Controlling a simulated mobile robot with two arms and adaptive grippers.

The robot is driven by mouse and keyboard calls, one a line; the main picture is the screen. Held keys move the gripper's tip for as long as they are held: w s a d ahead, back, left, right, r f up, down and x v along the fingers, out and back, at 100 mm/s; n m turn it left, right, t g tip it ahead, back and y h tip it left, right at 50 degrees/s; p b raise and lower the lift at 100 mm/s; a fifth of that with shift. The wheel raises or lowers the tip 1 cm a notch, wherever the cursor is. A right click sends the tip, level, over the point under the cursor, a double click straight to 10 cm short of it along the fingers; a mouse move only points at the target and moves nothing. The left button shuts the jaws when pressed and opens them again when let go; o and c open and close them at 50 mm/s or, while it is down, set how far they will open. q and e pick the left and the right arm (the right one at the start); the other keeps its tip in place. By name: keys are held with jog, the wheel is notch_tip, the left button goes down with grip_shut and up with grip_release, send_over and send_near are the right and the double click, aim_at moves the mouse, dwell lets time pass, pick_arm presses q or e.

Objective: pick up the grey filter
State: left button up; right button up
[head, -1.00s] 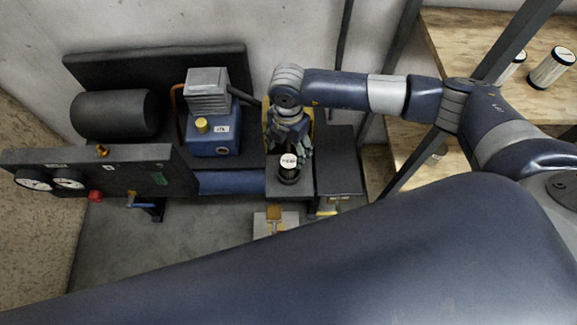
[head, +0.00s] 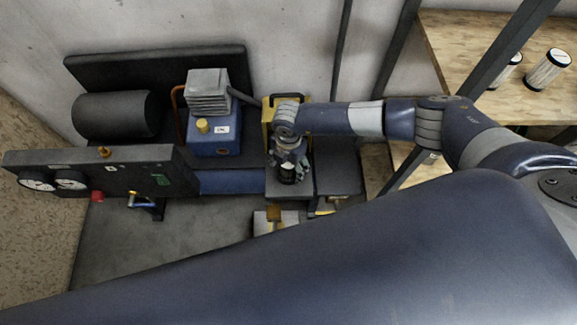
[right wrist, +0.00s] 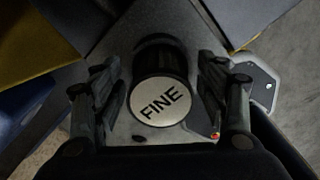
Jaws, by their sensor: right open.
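A dark grey cylindrical filter (head: 288,175) with a pale round end marked FINE stands on a small grey platform at the right end of the machine. In the right wrist view the filter (right wrist: 158,100) sits between the two fingers of my right gripper (right wrist: 160,78). The fingers are open, one on each side, with a narrow gap visible beside the filter. In the head view my right gripper (head: 288,160) is at the filter and partly covers it. My left gripper is out of view.
The machine has a black tank (head: 115,115), a blue unit with a yellow cap (head: 214,142) and a panel with gauges (head: 70,180). A yellow part (head: 268,110) stands close behind my right gripper. Two pale cylinders (head: 548,68) stand on a wooden shelf (head: 470,50).

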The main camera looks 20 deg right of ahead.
jog(key=c, duration=1.2)
jog(key=shift+o, duration=0.2)
jog(key=shift+r, duration=0.1)
